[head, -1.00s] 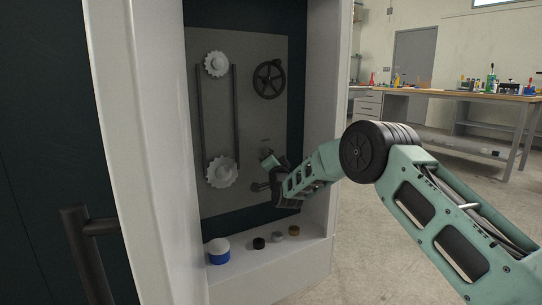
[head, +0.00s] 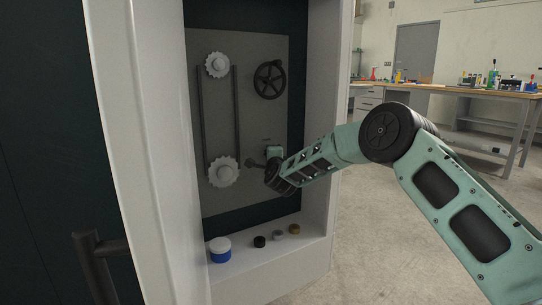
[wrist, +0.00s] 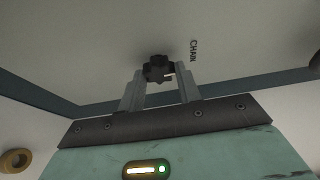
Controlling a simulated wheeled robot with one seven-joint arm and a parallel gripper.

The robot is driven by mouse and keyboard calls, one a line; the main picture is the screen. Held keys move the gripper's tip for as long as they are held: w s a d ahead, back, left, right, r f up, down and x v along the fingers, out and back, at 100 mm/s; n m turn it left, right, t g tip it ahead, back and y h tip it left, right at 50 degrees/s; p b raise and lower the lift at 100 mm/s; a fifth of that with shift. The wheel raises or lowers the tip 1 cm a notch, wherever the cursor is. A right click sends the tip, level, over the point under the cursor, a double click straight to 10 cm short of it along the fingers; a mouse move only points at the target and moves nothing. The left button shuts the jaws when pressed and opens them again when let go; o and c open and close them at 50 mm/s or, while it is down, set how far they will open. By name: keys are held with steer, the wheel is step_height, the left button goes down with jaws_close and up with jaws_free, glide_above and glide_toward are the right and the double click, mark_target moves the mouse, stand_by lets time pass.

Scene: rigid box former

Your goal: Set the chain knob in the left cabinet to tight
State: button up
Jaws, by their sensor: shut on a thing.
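The chain knob (wrist: 157,70) is a small dark lobed knob on the grey panel (head: 262,190) inside the open cabinet. The word CHAIN stands beside it in the wrist view. My gripper (wrist: 160,78) is shut on the knob, one finger on each side of it. In the head view my gripper (head: 272,155) is at the lower right of the panel, and it hides the knob there. I cannot read the knob's setting.
Two pale sprockets (head: 222,171) with a chain run are left of my gripper, and a black handwheel (head: 269,79) is above. A blue-and-white tub (head: 219,250) and small caps (head: 259,242) stand on the cabinet's ledge.

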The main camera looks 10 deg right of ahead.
stand_by(0.4)
steer(key=o, duration=1)
steer(key=shift+c, duration=0.2)
steer(key=shift+s, duration=0.1)
steer(key=s+a+p, duration=0.1)
steer(key=s+p, duration=0.2)
steer(key=s, duration=1.4)
steer(key=shift+a+p, duration=0.2)
steer(key=shift+p, duration=0.1)
